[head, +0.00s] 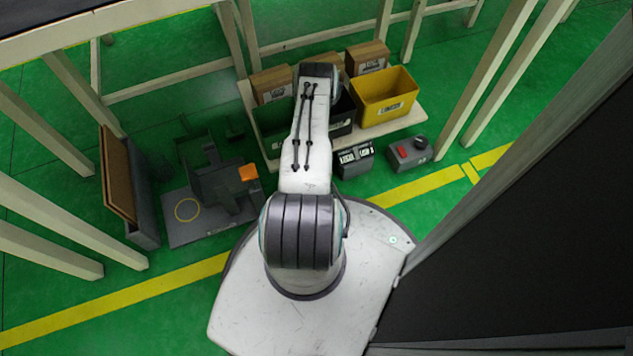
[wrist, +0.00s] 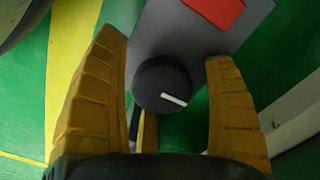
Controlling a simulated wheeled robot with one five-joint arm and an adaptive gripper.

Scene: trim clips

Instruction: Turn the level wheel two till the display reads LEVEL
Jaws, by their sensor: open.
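The wheel is a round black knob with a white pointer line. It sits on a grey box (head: 408,154) with a red patch, at the right in the head view, where the wheel (head: 421,142) is a small dark disc. My arm hides the gripper in the head view.
A yellow bin (head: 386,97), a dark bin and cardboard boxes (head: 368,56) stand on a pallet behind. A grey fixture with an orange block (head: 249,173) is at the left. Pale rack legs (head: 487,75) rise near the grey box.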

